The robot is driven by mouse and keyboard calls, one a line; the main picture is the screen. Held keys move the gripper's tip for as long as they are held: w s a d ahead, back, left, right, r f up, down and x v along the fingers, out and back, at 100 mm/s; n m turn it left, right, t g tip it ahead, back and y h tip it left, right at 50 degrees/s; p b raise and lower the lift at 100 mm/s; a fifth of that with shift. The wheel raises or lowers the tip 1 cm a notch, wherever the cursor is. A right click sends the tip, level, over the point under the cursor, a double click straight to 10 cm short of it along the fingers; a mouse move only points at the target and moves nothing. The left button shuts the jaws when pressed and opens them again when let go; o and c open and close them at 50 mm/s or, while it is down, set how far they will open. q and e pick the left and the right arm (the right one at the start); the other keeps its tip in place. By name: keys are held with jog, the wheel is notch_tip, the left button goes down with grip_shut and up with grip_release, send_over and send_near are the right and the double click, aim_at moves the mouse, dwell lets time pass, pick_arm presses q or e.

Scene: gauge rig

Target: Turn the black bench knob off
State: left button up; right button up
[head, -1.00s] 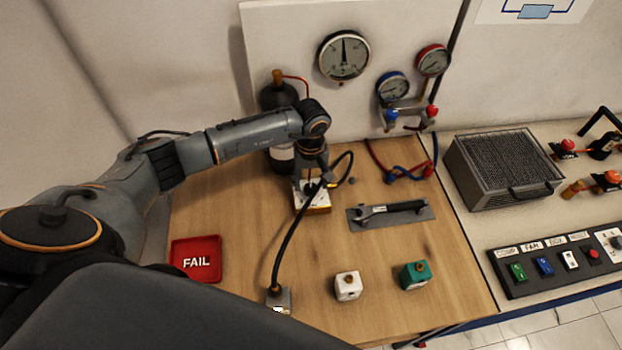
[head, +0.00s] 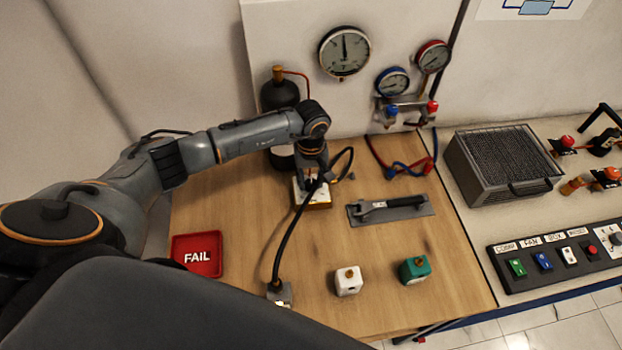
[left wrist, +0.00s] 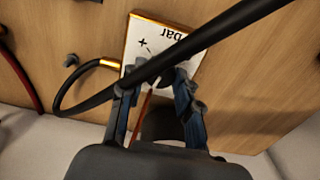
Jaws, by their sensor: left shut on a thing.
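The black bench knob (left wrist: 167,77) sits on a white plate (left wrist: 140,35) with an orange edge, marked "bar" and "+". In the left wrist view my left gripper (left wrist: 156,86) has its fingers either side of the knob and is shut on it. A thick black cable crosses in front and the fingers cover much of the knob, so its pointer cannot be read. In the head view my left gripper (head: 313,178) comes down from above onto the plate (head: 318,200), hiding the knob. My right gripper is not in view.
A dark bottle (head: 279,94) stands behind my left wrist. A wrench (head: 392,205) on a grey mat lies to the right. A red FAIL tray (head: 196,255), a white block (head: 348,281) and a green block (head: 415,269) stand nearer. A round gauge (head: 344,52) hangs on the back panel.

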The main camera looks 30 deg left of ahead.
pick_arm(q)
jog(key=n+b, duration=0.3)
jog(key=shift+a+f, duration=0.1)
jog(key=shift+f, duration=0.1)
jog(key=n+b, duration=0.3)
jog(key=shift+n, duration=0.3)
jog(key=n+b, duration=0.2)
jog(key=n, duration=0.1)
jog(key=shift+n, duration=0.3)
jog(key=n+b, duration=0.2)
jog(key=n, duration=0.1)
jog(key=shift+n+b, duration=0.3)
jog(key=n+b, duration=0.2)
jog(key=n, duration=0.1)
jog(key=shift+r+n, duration=0.1)
jog(key=shift+n, duration=0.3)
jog(key=n+b, duration=0.1)
jog(key=n, duration=0.2)
jog(key=shift+n, duration=0.3)
jog(key=n+b, duration=0.1)
jog(key=n, duration=0.2)
jog(key=shift+s+b, duration=0.1)
jog(key=shift+b, duration=0.25)
jog(key=shift+r+n+b, duration=0.1)
jog(key=shift+n+b, duration=0.35)
jog(key=shift+n, duration=1.65)
